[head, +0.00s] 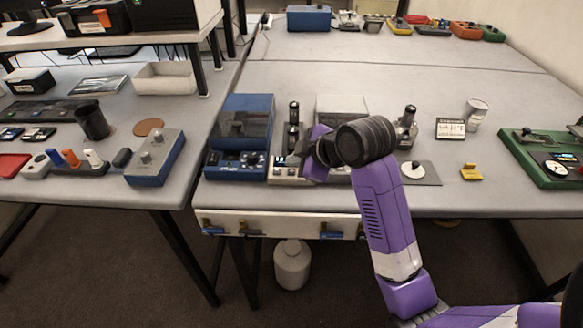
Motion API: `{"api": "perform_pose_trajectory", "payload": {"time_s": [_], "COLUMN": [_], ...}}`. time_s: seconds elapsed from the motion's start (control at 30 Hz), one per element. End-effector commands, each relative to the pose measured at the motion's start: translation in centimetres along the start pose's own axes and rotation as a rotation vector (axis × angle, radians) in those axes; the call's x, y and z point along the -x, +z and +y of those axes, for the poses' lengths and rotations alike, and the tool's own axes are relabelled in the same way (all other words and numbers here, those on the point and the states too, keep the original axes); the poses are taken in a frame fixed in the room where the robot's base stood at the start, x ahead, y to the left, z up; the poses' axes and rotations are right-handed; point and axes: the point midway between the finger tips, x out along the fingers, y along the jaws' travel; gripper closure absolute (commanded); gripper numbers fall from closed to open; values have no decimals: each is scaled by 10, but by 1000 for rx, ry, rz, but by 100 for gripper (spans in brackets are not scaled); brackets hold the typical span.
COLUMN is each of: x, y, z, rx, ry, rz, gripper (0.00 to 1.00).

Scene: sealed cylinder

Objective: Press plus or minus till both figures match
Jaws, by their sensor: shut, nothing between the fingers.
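My gripper (302,152) is in the head view, above or just in front of a pale instrument (283,178) with a dark upright post (293,122) behind its panel. It is shut and empty; its tips are dark and small, and I cannot tell whether they touch the instrument. My wrist hides the right part of that instrument. A blue instrument (228,170) with knobs and a small display stands just left of it. The plus and minus buttons and any figures are too small to read.
A grey box (342,104) stands behind my wrist. To the right are a small printed card (450,128), a metal can (475,112), a yellow block (470,172) and a green case (540,165). The table's back middle is clear.

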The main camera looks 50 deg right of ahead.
Motion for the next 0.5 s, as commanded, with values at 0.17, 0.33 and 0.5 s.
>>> {"api": "perform_pose_trajectory", "payload": {"time_s": [0.17,0.33,0.5], "x": [0,2,11], "y": [0,-1,-8], "z": [0,1,8], "rx": [0,0,0], "ry": [0,0,0], "rz": [0,0,0], "gripper": [100,100,100]}}
